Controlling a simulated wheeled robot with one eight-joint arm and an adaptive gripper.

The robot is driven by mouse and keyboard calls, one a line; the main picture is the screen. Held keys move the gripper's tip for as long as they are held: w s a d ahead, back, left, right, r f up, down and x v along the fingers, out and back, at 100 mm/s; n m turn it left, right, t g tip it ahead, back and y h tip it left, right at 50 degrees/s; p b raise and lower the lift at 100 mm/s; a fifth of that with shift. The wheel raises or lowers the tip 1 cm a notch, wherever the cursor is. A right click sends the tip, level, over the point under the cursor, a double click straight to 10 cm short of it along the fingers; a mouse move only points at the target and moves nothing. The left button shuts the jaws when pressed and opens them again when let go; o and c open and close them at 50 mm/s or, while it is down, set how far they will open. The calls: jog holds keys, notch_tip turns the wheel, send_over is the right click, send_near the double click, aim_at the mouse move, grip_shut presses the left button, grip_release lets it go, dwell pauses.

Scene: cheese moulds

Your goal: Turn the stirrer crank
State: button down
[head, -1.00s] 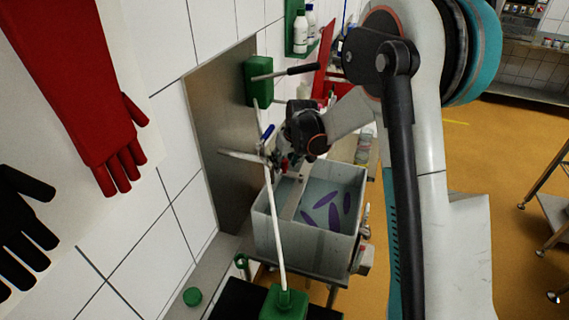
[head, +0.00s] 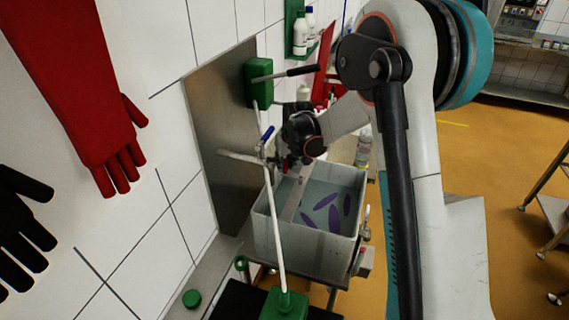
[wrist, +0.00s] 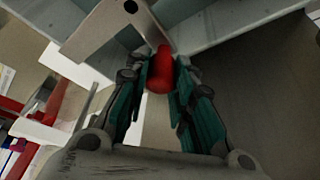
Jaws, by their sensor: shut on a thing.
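The red crank handle (wrist: 159,80) stands between the teal fingers of my gripper (wrist: 162,88) in the wrist view. The fingers are shut on it, one on each side. A flat grey metal bar (wrist: 112,30) with a hole lies just beyond the handle. In the head view, my gripper (head: 285,164) is over the back left part of a grey vat (head: 283,238). The vat holds pale liquid with several purple oval shapes (head: 323,212) in it. The crank is mostly hidden by my wrist in the head view.
A white pole (head: 274,225) rises in front of the vat's left side from a green base (head: 284,303). A metal wall pipe (head: 238,156) with a blue lever (head: 267,133) is close left of my gripper. A green box (head: 258,83) hangs above.

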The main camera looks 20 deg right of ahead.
jog(key=c, duration=1.4)
grip_release()
jog(key=shift+o, duration=0.2)
jog(key=v, duration=1.2)
